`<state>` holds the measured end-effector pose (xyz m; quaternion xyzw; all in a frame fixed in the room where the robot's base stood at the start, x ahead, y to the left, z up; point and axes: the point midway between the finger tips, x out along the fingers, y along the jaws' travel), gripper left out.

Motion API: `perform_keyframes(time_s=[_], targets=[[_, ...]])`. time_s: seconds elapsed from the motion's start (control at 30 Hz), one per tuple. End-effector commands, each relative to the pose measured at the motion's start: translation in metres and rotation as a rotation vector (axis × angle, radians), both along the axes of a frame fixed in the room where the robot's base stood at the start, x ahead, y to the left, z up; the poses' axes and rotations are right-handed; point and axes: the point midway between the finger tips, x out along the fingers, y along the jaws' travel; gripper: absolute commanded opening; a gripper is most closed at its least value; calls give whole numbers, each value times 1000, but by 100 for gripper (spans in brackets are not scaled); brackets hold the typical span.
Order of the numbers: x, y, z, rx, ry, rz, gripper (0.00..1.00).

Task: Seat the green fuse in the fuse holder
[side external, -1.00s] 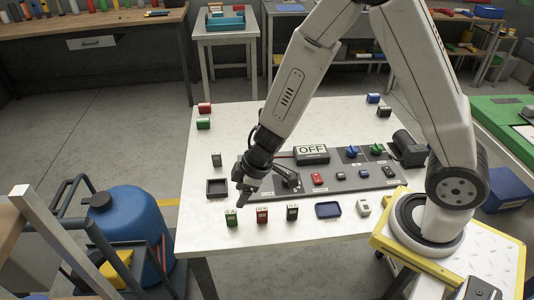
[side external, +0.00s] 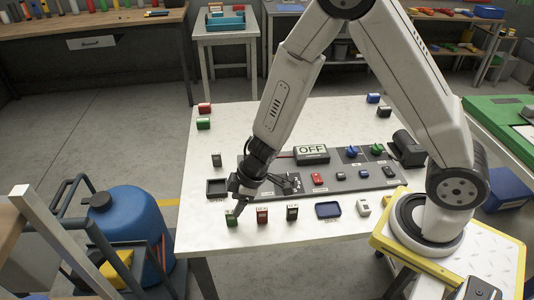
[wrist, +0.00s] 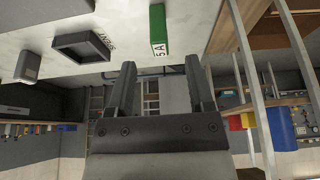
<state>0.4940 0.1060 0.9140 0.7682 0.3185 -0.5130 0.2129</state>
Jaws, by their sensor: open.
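In the wrist view the green fuse (wrist: 158,30) shows a white label reading 5 A. My gripper (side external: 240,211) is right above and beside it, fingers pointing down. In the wrist view my gripper (wrist: 160,66) is open and empty, with the fuse beyond the fingertips and not between them. A dark block with a raised part (side external: 291,182), on the grey panel and partly behind my gripper, may be the fuse holder; I cannot tell for sure.
A dark tray (side external: 217,196), labelled SPENT, lies behind the green fuse. A red fuse (side external: 262,215) and a dark fuse (side external: 292,212) stand to its right, then a blue tray (side external: 328,219). The panel carries an OFF display (side external: 312,154). The table's back middle is clear.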

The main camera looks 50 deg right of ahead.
Motion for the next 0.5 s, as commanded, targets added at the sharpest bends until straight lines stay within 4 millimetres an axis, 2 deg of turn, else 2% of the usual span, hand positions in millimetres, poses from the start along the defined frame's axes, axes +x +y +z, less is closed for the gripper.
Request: perform_keyframes(time_s=[0.27,0.5], targets=[[1,1,-2,0,1,-2,68],[4,4,-15,0,3,-1,68]])
